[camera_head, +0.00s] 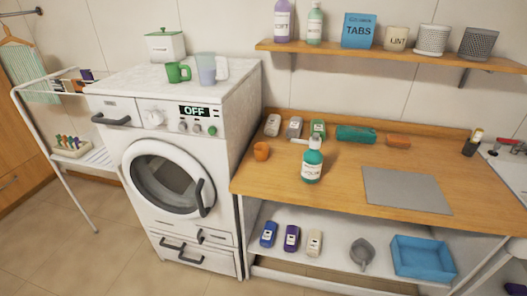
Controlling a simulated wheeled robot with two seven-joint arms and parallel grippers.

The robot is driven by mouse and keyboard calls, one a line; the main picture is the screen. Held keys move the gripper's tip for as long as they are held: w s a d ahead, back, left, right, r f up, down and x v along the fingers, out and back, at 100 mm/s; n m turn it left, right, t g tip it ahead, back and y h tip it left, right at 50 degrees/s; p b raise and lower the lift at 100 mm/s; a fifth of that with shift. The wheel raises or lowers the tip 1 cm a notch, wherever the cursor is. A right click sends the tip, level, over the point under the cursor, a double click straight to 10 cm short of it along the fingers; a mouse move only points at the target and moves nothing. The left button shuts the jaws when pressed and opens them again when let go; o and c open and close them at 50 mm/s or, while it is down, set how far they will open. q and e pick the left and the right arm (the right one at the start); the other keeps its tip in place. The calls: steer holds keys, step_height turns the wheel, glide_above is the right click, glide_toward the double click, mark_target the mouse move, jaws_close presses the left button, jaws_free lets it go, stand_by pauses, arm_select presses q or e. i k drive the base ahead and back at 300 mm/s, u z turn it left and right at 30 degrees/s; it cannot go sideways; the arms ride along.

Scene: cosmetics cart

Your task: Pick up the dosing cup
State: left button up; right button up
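A small orange cup (261,151) stands upright near the left end of the wooden counter; it looks like the dosing cup, though no label shows. A clear bluish measuring cup (206,70) stands on top of the washing machine, beside a green mug (178,72). Neither of my grippers is in view, and nothing is seen touching these cups.
A teal pump bottle (312,166) stands right of the orange cup. Several small bottles, a teal cloth (356,134) and an orange sponge (398,141) line the counter's back. A grey mat (405,190) lies right. A wall shelf (390,53) overhangs the back.

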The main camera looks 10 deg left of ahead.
mark_target(261, 150)
steer(key=k, duration=1.35)
steer(key=z, duration=0.45)
steer(key=i, duration=0.55)
steer(key=z, duration=1.05)
steer(key=i, duration=1.75)
steer(key=u, duration=1.25)
steer(key=i, duration=0.7)
steer(key=u, duration=0.8)
